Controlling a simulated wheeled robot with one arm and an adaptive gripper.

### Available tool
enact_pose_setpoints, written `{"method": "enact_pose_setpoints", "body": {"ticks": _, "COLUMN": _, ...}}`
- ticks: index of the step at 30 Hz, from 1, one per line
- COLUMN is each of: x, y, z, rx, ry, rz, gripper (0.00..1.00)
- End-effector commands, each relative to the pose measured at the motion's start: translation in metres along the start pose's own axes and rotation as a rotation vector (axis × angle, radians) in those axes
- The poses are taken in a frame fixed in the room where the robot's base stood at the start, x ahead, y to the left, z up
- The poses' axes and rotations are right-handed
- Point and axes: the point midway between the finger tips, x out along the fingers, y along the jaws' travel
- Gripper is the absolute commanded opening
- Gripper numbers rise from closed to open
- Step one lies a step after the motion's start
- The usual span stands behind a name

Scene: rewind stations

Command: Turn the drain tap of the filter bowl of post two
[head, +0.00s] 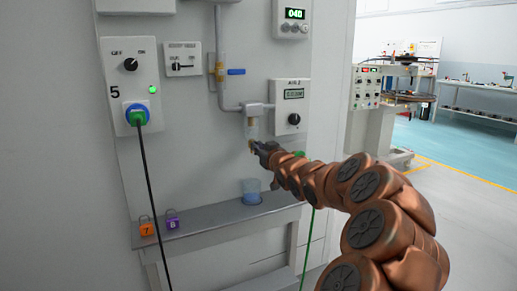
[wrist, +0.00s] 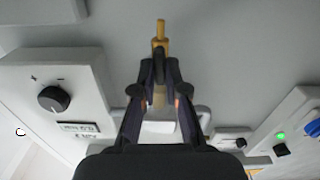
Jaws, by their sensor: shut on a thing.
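The filter bowl (head: 253,128) is a small pale, clear cup under a grey head at the end of the pipe, beside the box labelled AIR 2. Its drain tap (head: 251,145) is a small brass piece at the bottom. My gripper (head: 259,148) reaches it from the right, below the bowl. In the wrist view my gripper (wrist: 159,72) has its fingertips closed together on the brass drain tap (wrist: 160,33), whose end sticks out beyond them. The fingers hide part of the tap and bowl, so I cannot tell how far the tap is turned.
A blue cup (head: 251,190) stands on the grey shelf (head: 205,220) below. A black cable (head: 153,200) runs down from the blue plug.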

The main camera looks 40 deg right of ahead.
Motion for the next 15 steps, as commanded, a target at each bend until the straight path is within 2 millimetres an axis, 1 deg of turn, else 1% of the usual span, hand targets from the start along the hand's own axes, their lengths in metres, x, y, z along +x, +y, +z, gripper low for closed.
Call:
{"method": "enact_pose_setpoints", "body": {"ticks": 8, "x": 0.0000, "y": -0.0003, "z": 0.0005, "rx": -0.007, "ry": -0.001, "rz": 0.000, "gripper": 0.00}}
{"method": "enact_pose_setpoints", "body": {"ticks": 15, "x": -0.0001, "y": -0.0002, "z": 0.0014, "rx": -0.085, "ry": -0.001, "rz": 0.000, "gripper": 0.00}}
